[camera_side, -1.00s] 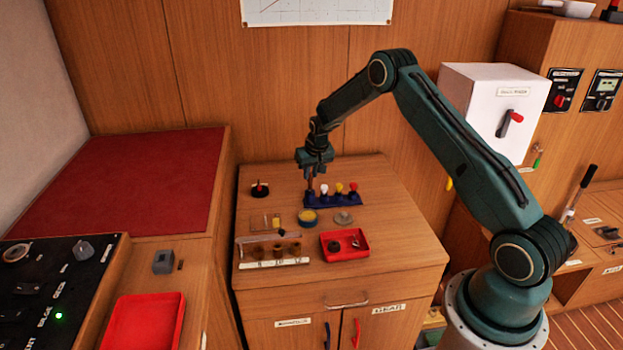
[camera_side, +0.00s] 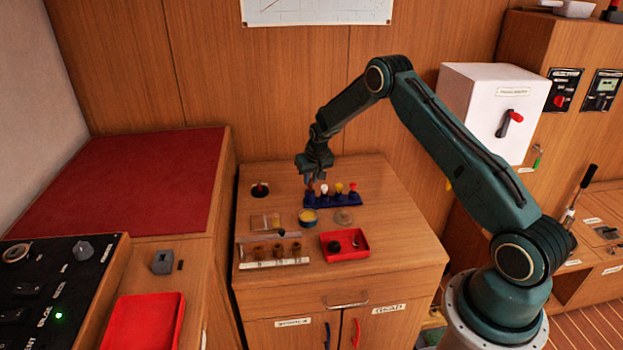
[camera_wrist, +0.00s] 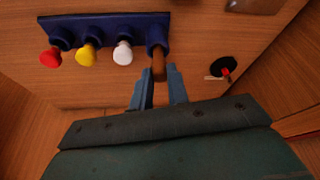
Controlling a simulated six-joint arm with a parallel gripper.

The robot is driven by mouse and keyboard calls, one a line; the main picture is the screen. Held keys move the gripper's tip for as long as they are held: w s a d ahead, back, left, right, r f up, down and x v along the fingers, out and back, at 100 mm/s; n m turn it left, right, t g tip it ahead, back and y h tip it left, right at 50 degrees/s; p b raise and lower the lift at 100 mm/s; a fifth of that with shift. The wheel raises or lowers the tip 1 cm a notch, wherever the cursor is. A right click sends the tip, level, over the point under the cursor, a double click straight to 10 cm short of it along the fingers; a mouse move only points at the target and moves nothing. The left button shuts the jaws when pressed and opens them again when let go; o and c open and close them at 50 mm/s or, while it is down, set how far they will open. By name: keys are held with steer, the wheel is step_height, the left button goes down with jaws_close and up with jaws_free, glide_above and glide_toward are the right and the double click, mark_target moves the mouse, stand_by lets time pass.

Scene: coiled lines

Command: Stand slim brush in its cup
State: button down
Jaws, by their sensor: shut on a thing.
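A brown stick, which looks like the slim brush (camera_wrist: 158,70), is between the fingers of my gripper (camera_wrist: 158,84) in the wrist view. Its far end is at the mouth of the end cup of a blue rack (camera_wrist: 103,22); how deep it sits is hidden. The rack's other cups hold pieces with white (camera_wrist: 122,53), yellow (camera_wrist: 86,55) and red (camera_wrist: 50,58) ends. In the side view, my gripper (camera_side: 311,184) is shut, pointing down over the left end of the blue rack (camera_side: 334,201).
A black round holder with a red-topped piece (camera_side: 260,189) stands left of the rack. A yellow round tin (camera_side: 308,217), a grey disc (camera_side: 344,216), a red tray (camera_side: 344,254) and several brown cups (camera_side: 278,250) lie in front. The worktop's back right is clear.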

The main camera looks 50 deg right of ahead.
steer(key=shift+f, duration=0.2)
steer(key=c, duration=1.3)
jaws_free()
steer(key=shift+r, duration=0.15)
steer(key=shift+r, duration=2.85)
steer(key=shift+r, duration=0.1)
steer(key=shift+r, duration=0.1)
steer(key=v, duration=1.3)
steer(key=shift+s+a+r, duration=0.1)
steer(key=shift+s+r, duration=0.1)
